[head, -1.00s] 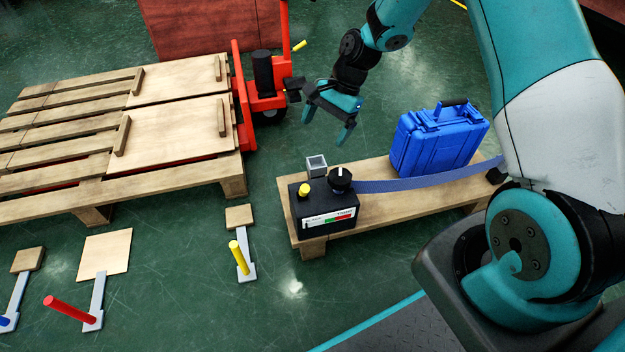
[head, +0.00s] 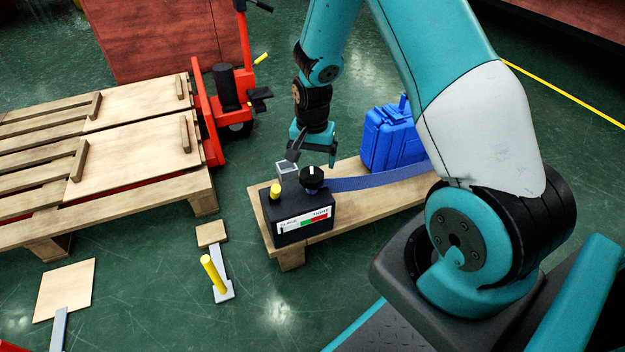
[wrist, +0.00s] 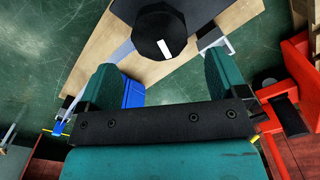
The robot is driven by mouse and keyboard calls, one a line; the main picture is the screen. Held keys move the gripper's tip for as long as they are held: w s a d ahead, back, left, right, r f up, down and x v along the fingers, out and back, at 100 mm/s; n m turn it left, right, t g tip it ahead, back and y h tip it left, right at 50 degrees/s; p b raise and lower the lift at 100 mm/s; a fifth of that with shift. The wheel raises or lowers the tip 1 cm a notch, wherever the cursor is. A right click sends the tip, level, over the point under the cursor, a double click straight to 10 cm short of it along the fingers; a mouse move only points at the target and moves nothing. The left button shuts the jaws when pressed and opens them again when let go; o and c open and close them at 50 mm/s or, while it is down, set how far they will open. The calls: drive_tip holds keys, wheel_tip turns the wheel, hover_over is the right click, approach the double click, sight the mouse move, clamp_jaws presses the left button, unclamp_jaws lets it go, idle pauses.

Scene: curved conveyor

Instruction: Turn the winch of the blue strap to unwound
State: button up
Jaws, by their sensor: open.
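The winch is a black box (head: 290,222) with a black knob (head: 312,178) on top that bears a white mark. A red and green scale with the word TIGHT and a small pointer shows on its front. The blue strap (head: 365,182) runs from the knob to the right, over the plank. My gripper (head: 312,158) is open and empty, pointing down just above and behind the knob. In the wrist view the knob (wrist: 158,32) lies ahead, beyond the spread fingers (wrist: 160,75).
A blue case (head: 388,140) sits on the plank (head: 262,225). A wooden pallet (head: 120,190), a red pallet jack (head: 207,120) and a yellow lever (head: 212,272) stand to the left.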

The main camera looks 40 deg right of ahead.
sight(312, 173)
wheel_tip(312, 173, down, 6)
drive_tip(key=shift+r+b, duration=0.2)
drive_tip(key=shift+b, duration=0.8)
drive_tip(key=c, duration=0.9)
drive_tip(key=shift+r+n+p, duration=0.3)
drive_tip(key=shift+n+p, duration=0.2)
drive_tip(key=shift+p, duration=0.45)
drive_tip(key=shift+c, duration=0.2)
drive_tip(key=shift+n+p, duration=0.5)
drive_tip(key=shift+p, duration=0.05)
drive_tip(key=shift+f+n, duration=0.3)
drive_tip(key=shift+n, duration=0.2)
